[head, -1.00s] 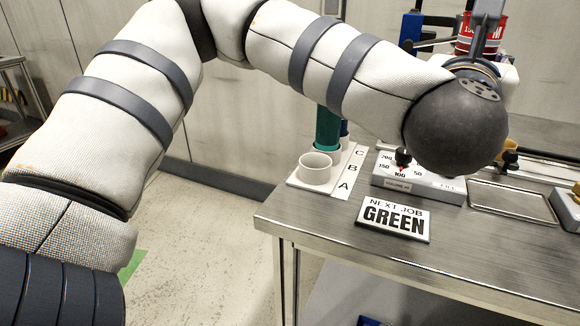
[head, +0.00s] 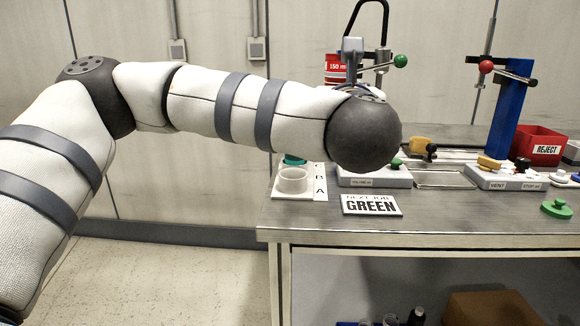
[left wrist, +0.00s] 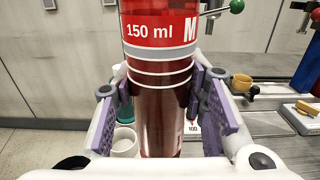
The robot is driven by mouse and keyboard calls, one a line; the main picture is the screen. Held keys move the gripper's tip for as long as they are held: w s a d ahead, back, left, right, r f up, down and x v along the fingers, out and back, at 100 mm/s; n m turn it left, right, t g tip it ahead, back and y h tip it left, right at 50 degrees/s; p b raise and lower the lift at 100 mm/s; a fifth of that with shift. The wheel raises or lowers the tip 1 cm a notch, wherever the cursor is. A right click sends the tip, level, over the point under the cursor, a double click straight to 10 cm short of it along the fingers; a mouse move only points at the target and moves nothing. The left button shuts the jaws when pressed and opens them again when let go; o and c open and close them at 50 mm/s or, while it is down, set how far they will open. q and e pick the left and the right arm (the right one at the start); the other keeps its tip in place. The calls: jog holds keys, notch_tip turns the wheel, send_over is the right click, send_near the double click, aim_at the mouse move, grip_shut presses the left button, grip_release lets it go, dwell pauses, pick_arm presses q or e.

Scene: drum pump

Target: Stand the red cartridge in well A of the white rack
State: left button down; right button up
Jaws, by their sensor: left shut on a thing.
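The red cartridge (left wrist: 160,110), marked 150 ml, stands upright between the purple pads of my left gripper (left wrist: 166,108), which is shut on it. In the head view, the cartridge's red label (head: 336,68) shows above my dark round wrist, which hides most of the gripper. The white rack (head: 287,194) sits at the bench's left end, left of and below the cartridge in the picture. Its front well A (head: 293,180) is a white ring that looks empty. It also shows low left of the cartridge in the left wrist view (left wrist: 124,143). My right gripper is out of view.
A green cylinder (head: 295,158) stands behind well A. Right of the rack are a gauge box (head: 372,178), a NEXT JOB GREEN sign (head: 371,206) and a metal tray (head: 447,179). A blue post (head: 508,110) and red REJECT bin (head: 540,146) stand farther right.

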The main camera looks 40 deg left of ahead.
pick_arm(q)
jog(key=w+a+f, duration=0.3)
jog(key=a+f, duration=0.8)
jog(key=shift+a+f, duration=0.15)
jog(key=shift+f, duration=0.25)
jog(key=shift+f, duration=0.2)
jog(key=c, duration=1)
grip_release()
